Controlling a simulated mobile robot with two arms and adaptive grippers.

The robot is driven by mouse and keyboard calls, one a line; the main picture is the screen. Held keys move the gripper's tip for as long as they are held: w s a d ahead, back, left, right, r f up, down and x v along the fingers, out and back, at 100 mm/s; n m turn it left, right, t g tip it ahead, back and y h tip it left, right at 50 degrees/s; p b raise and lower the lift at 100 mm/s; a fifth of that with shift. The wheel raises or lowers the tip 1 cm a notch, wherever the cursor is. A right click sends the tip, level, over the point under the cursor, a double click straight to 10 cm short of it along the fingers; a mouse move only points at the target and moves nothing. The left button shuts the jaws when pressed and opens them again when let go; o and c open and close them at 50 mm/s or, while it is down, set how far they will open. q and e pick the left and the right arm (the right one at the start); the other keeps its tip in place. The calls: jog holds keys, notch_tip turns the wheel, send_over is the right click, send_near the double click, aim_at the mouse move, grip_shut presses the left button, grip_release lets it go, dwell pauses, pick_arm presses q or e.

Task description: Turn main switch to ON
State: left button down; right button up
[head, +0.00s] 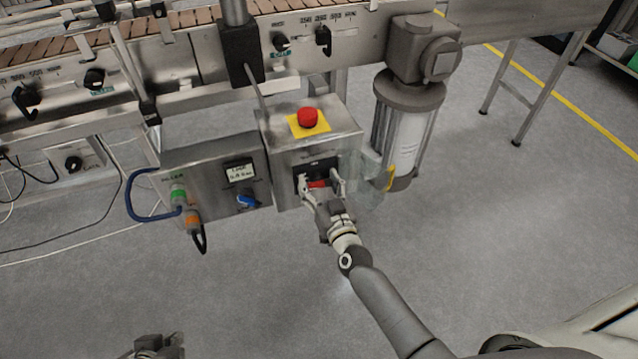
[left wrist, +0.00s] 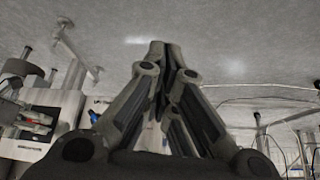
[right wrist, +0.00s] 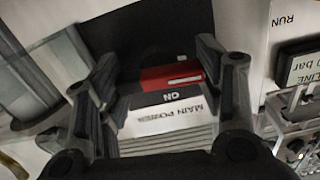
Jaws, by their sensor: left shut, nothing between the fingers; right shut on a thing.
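The main switch (head: 317,184) is a red handle on a black plate on the front of the right control box (head: 285,160). In the right wrist view the red handle (right wrist: 172,77) lies beside an "ON" mark and a "MAIN POWER" label (right wrist: 165,112), both upside down there. My right gripper (head: 321,187) is shut on the red handle, one finger on each side, partly hiding it. My left gripper (head: 158,346) is at the lower left of the head view, away from the boxes. In the left wrist view its fingers (left wrist: 164,48) are together and empty.
A red emergency button (head: 307,118) on a yellow plate tops the right box. The left box (head: 215,180) carries a display, a blue knob (head: 247,200) and cable plugs. A motor (head: 405,130) with a clear guard stands close right. The floor in front is clear.

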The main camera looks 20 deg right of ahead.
jog(key=shift+m, duration=0.8)
jog(key=m, duration=0.2)
jog(key=shift+d+m, duration=0.1)
jog(key=shift+m, duration=0.2)
jog(key=shift+m+p, duration=0.3)
jog(key=shift+m, duration=0.6)
jog(key=m, duration=0.2)
jog(key=shift+m, duration=0.4)
jog(key=shift+f+m, duration=0.1)
jog(key=shift+m, duration=0.8)
jog(key=m+b, duration=0.1)
jog(key=m, duration=0.2)
pick_arm(q)
jog(key=shift+w+d+r+t+b, duration=0.1)
jog(key=shift+w+d+r+t, duration=0.2)
jog(key=shift+w, duration=0.35)
jog(key=shift+w+d+r+t+b, duration=0.15)
jog(key=shift+w+r+t, duration=0.1)
jog(key=shift+w+t, duration=0.3)
jog(key=shift+w+d+r+t+b, duration=0.1)
jog(key=shift+w+d+r+t, duration=0.15)
jog(key=shift+w, duration=0.5)
pick_arm(e)
jog(key=shift+d+m, duration=0.1)
jog(key=shift+m, duration=1.7)
